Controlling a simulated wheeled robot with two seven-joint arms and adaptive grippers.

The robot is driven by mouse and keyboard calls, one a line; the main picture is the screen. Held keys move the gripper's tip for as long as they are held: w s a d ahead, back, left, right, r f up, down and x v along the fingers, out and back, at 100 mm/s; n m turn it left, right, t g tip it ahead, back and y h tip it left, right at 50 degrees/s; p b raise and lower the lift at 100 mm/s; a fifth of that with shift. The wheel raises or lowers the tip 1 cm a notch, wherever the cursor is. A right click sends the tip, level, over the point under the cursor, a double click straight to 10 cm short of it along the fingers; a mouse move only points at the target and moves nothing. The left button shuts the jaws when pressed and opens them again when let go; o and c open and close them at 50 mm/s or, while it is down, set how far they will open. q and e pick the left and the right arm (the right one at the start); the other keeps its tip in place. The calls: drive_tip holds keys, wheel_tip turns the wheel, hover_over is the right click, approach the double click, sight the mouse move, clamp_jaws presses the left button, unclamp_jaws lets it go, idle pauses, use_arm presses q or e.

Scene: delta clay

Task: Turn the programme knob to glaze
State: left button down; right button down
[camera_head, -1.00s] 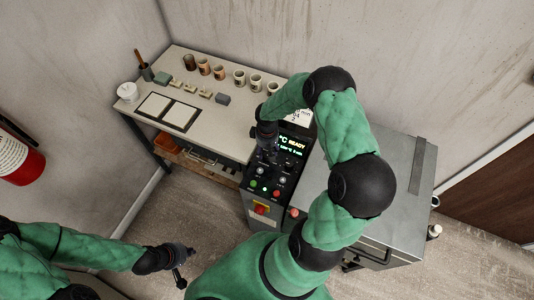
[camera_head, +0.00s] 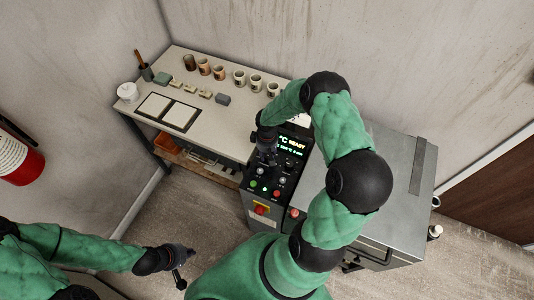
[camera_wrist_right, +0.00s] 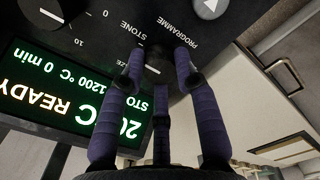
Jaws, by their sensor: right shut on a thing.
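The programme knob (camera_wrist_right: 157,58) is a dark round knob on the black control panel. In the right wrist view it sits between the fingertips of my right gripper (camera_wrist_right: 158,75), which is shut on it. The labels PROGRAMME and STONE and a partly covered label ending in ZE show around it, upside down. In the head view my right gripper (camera_head: 268,159) covers the knob. My left gripper (camera_head: 183,267) hangs empty over the floor, its fingers apart.
The lit display (camera_wrist_right: 70,100) reads READY, 1200 °C and 0 min, with STO partly visible. Buttons (camera_head: 265,188) and a red switch on yellow (camera_head: 261,208) sit lower on the panel. The grey kiln (camera_head: 395,165) stands right; a table (camera_head: 225,122) with cups stands left.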

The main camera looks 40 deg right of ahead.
drive_tip(key=n, duration=0.2)
drive_tip(key=shift+n, duration=0.4)
drive_tip(key=n, duration=0.2)
drive_tip(key=shift+n, duration=0.3)
drive_tip(key=n, duration=0.6)
drive_tip(key=shift+p, duration=0.35)
drive_tip(key=shift+n, duration=0.3)
drive_tip(key=c, duration=0.9)
unclamp_jaws()
